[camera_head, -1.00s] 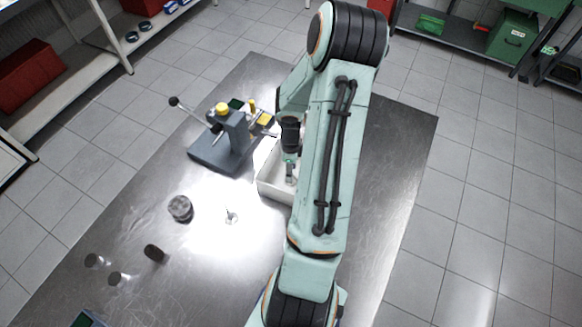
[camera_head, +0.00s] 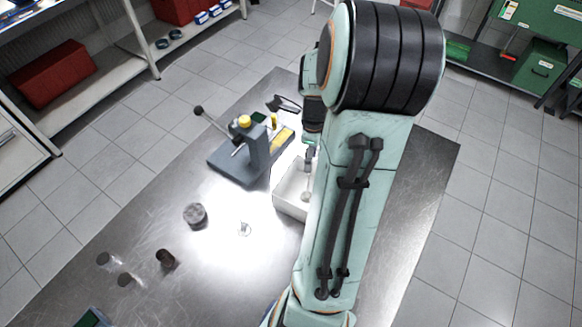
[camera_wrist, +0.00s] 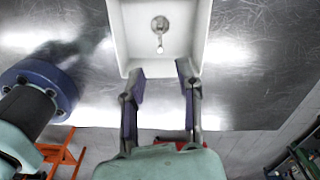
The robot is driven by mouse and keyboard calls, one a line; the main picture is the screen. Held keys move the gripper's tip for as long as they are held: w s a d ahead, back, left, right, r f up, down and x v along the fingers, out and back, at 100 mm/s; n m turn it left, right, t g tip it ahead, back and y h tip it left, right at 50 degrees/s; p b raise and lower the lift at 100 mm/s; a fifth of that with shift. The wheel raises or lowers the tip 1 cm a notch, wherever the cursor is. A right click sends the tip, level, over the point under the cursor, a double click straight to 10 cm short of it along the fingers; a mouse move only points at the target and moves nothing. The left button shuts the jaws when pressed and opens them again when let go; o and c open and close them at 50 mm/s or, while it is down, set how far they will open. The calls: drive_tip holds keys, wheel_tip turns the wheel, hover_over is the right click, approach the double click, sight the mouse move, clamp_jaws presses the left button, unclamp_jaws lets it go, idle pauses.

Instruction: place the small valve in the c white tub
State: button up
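The white tub (camera_head: 288,205) stands on the metal table, partly hidden behind my arm in the head view. The wrist view shows the tub (camera_wrist: 119,45) from above. A small grey metal valve (camera_wrist: 160,27), with a round head and thin stem, lies on its floor, apart from my fingers. The valve shows faintly in the head view (camera_head: 305,195). My gripper (camera_wrist: 161,77) is open and empty, its two fingers apart at the tub's near rim. In the head view my gripper (camera_head: 310,153) is over the tub's far end, partly hidden by my arm.
A grey press (camera_head: 243,160) with a lever stands left of the tub. A dark round part (camera_head: 195,215), a small shiny piece (camera_head: 244,229) and several dark cylinders (camera_head: 166,259) lie on the table. The table's right side (camera_head: 425,190) looks bare.

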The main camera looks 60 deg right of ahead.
drive_tip(key=w+a+r+n, duration=0.2)
drive_tip(key=a+r+n, duration=0.2)
drive_tip(key=a+n, duration=0.5)
drive_tip(key=w+a+r+n, duration=0.2)
drive_tip(key=a+r+n, duration=0.2)
drive_tip(key=a+n, duration=0.55)
drive_tip(key=s+a+r+n, duration=0.1)
drive_tip(key=s+a+n, duration=0.6)
drive_tip(key=a+n, duration=0.4)
drive_tip(key=n, duration=0.4)
drive_tip(key=shift+s+r+y, duration=0.15)
drive_tip(key=shift+s+y, duration=0.05)
drive_tip(key=shift+y, duration=0.2)
